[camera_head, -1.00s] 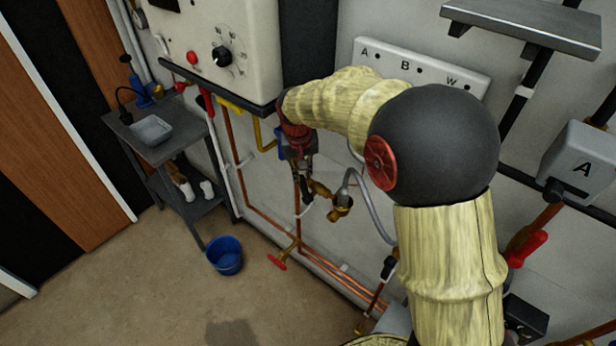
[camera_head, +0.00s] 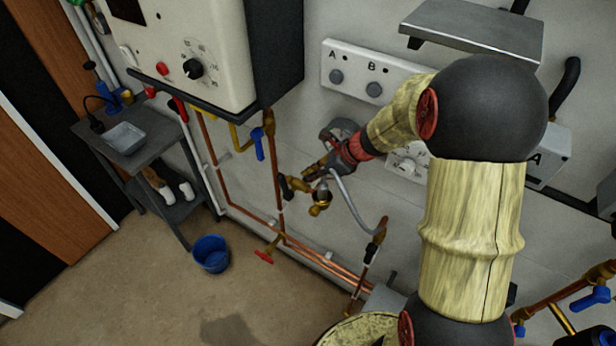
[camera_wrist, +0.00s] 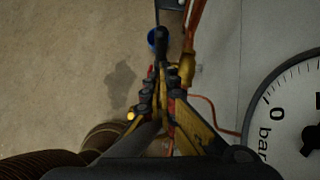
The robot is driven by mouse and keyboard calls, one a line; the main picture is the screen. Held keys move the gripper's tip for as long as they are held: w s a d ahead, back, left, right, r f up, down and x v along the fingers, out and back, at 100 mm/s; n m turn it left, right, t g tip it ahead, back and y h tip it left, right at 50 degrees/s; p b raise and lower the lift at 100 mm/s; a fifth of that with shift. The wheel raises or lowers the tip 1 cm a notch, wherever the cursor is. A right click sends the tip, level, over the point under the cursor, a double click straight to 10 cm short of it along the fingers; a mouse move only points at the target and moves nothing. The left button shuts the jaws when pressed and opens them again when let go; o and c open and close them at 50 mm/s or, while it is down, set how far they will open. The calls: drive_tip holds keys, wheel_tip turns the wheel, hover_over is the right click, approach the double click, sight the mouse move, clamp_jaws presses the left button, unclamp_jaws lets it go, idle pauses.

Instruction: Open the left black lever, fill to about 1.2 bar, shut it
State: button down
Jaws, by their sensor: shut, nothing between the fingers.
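The left black lever (camera_head: 297,184) is on the brass filling valves under the boiler, at the copper pipe. It also shows in the wrist view as a dark upright handle (camera_wrist: 162,45) just beyond my fingertips. My gripper (camera_head: 311,173) is shut and empty, close above and right of the lever; I cannot tell whether they touch. In the wrist view my gripper (camera_wrist: 163,80) has its yellow and black fingers together. The pressure gauge (camera_wrist: 262,125) is cut off at the right; its "0 bar" mark shows, but the reading is unclear.
A grey hose (camera_head: 348,198) loops right of the valves. A blue-handled valve (camera_head: 259,145) hangs under the boiler (camera_head: 190,50). A red-handled tap (camera_head: 264,256) sits low on the pipes. A blue bucket (camera_head: 211,253) stands on the floor beside a grey trolley (camera_head: 150,150).

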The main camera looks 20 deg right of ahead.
sight(286, 184)
drive_tip(key=b+x, duration=0.1)
drive_tip(key=x, duration=0.6)
drive_tip(key=shift+w+a+f, duration=0.15)
drive_tip(key=shift+w+f, duration=0.05)
drive_tip(key=shift+f, duration=0.15)
drive_tip(key=shift+w+a+r+p, duration=0.2)
drive_tip(key=shift+w+a+p, duration=0.3)
drive_tip(key=shift+w, duration=0.25)
drive_tip(key=shift+r, duration=0.1)
drive_tip(key=v, duration=1.2)
